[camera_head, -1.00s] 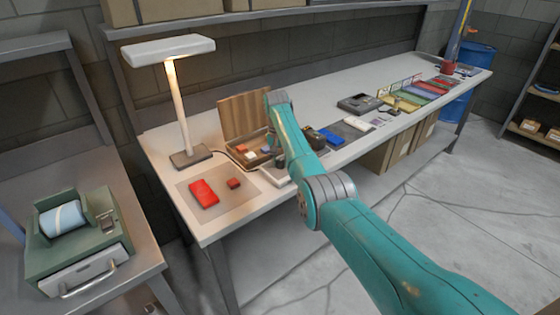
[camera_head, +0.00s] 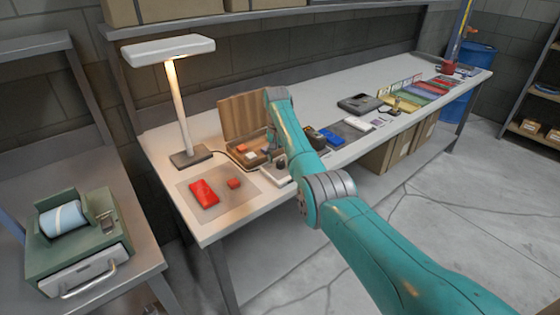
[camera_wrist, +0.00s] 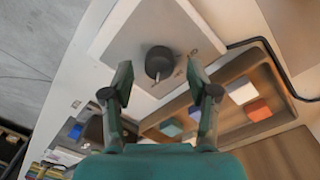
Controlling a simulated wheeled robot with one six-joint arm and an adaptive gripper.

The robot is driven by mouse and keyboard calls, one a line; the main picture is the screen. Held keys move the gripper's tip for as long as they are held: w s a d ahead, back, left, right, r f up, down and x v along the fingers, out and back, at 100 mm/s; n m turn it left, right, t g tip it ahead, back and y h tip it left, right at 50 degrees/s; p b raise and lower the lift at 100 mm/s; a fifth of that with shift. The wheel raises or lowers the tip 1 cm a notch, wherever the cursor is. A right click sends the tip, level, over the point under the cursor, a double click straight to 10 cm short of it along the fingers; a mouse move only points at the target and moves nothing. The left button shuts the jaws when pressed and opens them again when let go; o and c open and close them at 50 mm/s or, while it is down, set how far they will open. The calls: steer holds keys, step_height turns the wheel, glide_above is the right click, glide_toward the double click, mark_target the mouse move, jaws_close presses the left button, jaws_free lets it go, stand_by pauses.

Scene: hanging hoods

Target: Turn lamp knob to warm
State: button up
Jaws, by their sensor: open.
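The desk lamp (camera_head: 180,108) stands on the bench at the left with its light glowing. In the wrist view a round black knob (camera_wrist: 159,61) sits on a pale control box (camera_wrist: 128,40). A light pointer mark shows at the knob's lower edge. The box (camera_head: 276,175) also shows in the head view, partly hidden by my arm. My gripper (camera_wrist: 159,72) is open, with one finger to each side of the knob in the picture. No finger visibly touches the knob; the height gap is hard to judge.
An open wooden box (camera_wrist: 180,108) with small coloured blocks lies close beside the control box. A black cable (camera_wrist: 275,58) runs past it. A red item (camera_head: 203,193) lies on a mat to the left. Blue and dark items (camera_head: 331,138) lie right of my arm.

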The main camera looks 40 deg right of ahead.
mark_target(279, 162)
step_height(279, 162, up, 11)
steer(key=shift+w+a+f, duration=0.2)
stand_by(0.6)
